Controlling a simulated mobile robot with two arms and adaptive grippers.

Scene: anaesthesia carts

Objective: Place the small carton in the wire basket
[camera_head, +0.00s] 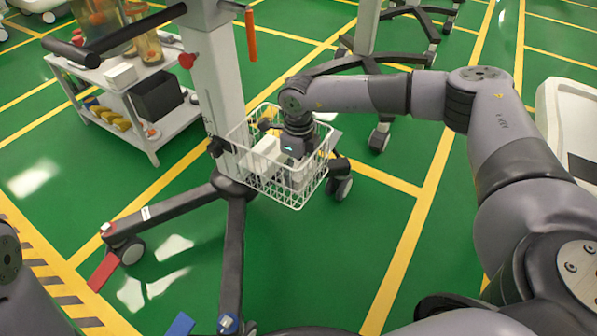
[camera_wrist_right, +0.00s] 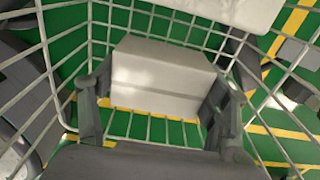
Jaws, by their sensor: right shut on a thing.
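The white wire basket (camera_head: 292,195) hangs at the side of the cart's grey column. My right gripper (camera_head: 296,166) reaches down into it from above, inside the rim. In the right wrist view the gripper (camera_wrist_right: 158,108) is shut on a small plain white carton (camera_wrist_right: 162,78), with one finger on each side. The basket wires (camera_wrist_right: 150,128) surround and pass beneath the carton; I cannot tell whether it touches the floor of the basket. In the head view the wires and gripper largely hide the held carton. My left gripper is out of view.
Another white box (camera_head: 262,155) is at the left part of the basket, close to the gripper. The cart column (camera_head: 215,80) stands left of it, with wheeled legs (camera_head: 232,260) below. A white shelf cart (camera_head: 150,140) is at upper left.

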